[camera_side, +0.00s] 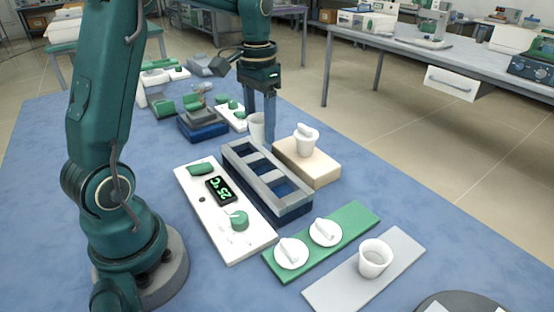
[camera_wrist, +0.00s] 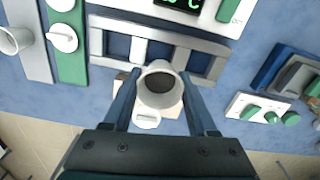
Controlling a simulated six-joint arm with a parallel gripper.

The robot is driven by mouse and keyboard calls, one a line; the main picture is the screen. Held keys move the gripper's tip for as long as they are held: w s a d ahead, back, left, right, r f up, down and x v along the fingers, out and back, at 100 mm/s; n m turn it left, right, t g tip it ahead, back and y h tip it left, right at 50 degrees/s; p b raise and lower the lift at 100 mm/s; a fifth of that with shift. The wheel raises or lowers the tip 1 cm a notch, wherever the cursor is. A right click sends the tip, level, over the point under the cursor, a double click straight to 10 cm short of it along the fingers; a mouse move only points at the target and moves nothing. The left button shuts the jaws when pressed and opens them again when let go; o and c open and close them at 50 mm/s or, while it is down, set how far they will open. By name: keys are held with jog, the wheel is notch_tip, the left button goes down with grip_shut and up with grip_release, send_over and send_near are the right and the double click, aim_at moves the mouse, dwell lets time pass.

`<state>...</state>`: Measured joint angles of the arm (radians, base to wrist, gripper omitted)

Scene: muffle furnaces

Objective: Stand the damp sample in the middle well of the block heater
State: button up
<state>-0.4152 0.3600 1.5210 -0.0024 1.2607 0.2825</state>
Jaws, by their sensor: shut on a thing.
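My gripper (camera_side: 259,128) is shut on a white crucible (camera_side: 256,126), held upright between the two blue fingers. In the wrist view the crucible (camera_wrist: 160,84) shows dark contents inside. The block heater (camera_side: 265,187) has a grey top frame with three wells and a dark blue body. The held crucible is at the far side of the heater in the side view, apart from the middle well (camera_side: 262,168). The wells that show look empty. In the wrist view the crucible overlaps the edge of the heater (camera_wrist: 100,42) and partly hides it.
A lidded crucible (camera_side: 306,145) stands on a beige block (camera_side: 318,172) close beside the heater. A white control panel (camera_side: 190,183) reads 25 °C. A green mat (camera_side: 350,222) carries two white lids; a grey mat (camera_side: 335,290) carries another crucible (camera_side: 375,259). A blue device (camera_side: 202,130) stands behind.

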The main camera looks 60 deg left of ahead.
jog(key=shift+f, duration=2.65)
jog(key=shift+f, duration=0.3)
jog(key=shift+f, duration=0.7)
jog(key=o, duration=1.6)
jog(key=shift+c, duration=0.2)
jog(key=shift+r, duration=4)
